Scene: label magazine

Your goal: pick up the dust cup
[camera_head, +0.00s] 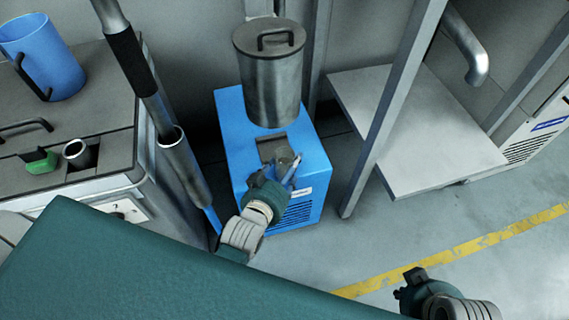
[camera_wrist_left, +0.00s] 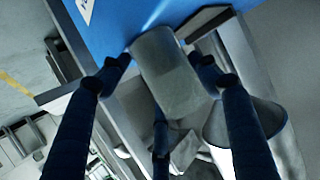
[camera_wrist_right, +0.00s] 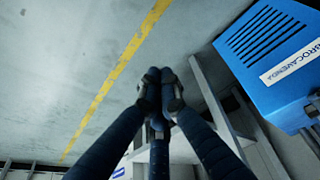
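The dust cup (camera_head: 286,160), a grey, see-through cup, is at the front opening of the blue machine (camera_head: 237,139). My left gripper (camera_head: 276,184) reaches it from the front. In the left wrist view the dust cup (camera_wrist_left: 168,78) sits between the fingers (camera_wrist_left: 160,66), with a fingertip against each side, so the gripper looks shut on it. The third finger is partly hidden by the cup. I cannot tell whether the cup is clear of the machine. My right gripper (camera_head: 412,283) is low at the right; the right wrist view shows its fingertips (camera_wrist_right: 160,90) together and empty.
A lidded metal canister (camera_head: 272,85) stands above the blue machine. A blue jug (camera_head: 42,60) stands on the grey cabinet at left. A grey post (camera_head: 392,105) and low shelf (camera_head: 425,150) are right of the machine. The floor with the yellow stripe (camera_head: 455,250) is clear.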

